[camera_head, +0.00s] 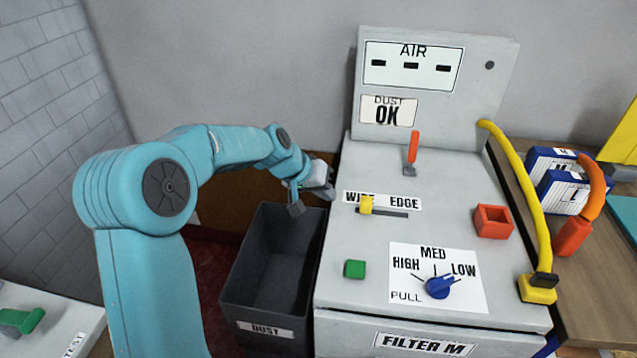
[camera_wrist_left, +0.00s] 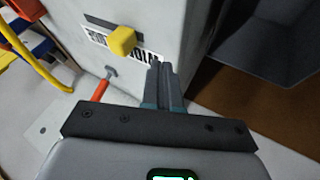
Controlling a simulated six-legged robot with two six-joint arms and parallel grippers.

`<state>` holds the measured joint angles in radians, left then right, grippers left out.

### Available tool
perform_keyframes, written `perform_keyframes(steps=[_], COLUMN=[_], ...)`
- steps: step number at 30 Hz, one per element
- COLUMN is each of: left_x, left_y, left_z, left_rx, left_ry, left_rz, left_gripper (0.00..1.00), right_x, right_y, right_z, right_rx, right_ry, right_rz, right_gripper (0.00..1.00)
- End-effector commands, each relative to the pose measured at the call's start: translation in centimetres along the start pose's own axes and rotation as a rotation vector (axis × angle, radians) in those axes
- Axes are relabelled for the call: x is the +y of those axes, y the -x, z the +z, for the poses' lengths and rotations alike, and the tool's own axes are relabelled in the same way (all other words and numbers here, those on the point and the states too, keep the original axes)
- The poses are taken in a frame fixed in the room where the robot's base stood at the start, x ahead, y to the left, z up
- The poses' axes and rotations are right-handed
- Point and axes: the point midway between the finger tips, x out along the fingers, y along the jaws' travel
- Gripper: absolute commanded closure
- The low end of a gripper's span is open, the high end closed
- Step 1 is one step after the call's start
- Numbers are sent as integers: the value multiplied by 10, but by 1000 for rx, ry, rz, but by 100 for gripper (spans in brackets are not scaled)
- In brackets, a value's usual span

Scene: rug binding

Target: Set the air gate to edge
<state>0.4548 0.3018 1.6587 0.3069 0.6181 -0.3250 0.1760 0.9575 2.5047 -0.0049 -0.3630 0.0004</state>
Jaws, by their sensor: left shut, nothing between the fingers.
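The air gate is a yellow slider knob (camera_head: 366,204) in a dark slot on the grey machine's top. It stands at the slot's left end, under the partly covered label "WIDE"; the label "EDGE" (camera_head: 404,203) is to its right. The yellow knob also shows in the left wrist view (camera_wrist_left: 122,42), ahead and left of the fingers. My left gripper (camera_head: 326,191) is at the machine's left edge, left of the knob and apart from it. In the left wrist view its fingers (camera_wrist_left: 162,80) are together, with nothing between them. My right gripper is not in view.
An orange lever (camera_head: 412,150) stands behind the slot. A green button (camera_head: 354,269), a blue dial (camera_head: 440,287) and a red square holder (camera_head: 492,222) are on the same top. A dark dust bin (camera_head: 233,290) stands left; a yellow hose (camera_head: 525,190) runs along the right.

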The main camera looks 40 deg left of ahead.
Motion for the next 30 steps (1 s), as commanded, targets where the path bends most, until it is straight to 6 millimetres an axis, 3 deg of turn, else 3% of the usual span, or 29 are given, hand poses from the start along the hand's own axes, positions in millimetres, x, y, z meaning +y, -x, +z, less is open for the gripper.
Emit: perform_keyframes(steps=[4, 9, 15, 26, 30], left_x=[0, 24, 35, 36, 57], left_y=[-32, -43, -50, -51, -58], left_z=[-1, -3, -2, -2, -3], left_rx=[-3, -2, 0, 0, -4], left_ry=[0, -3, 0, 0, -3], left_rz=[0, 2, 0, 0, 1], left_gripper=[100, 100, 100, 100, 100], right_x=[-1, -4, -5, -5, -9], right_y=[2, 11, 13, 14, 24], right_z=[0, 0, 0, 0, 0], right_rx=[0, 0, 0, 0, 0], right_ry=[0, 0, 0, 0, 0], right_rz=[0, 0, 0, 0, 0], right_gripper=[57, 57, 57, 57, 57])
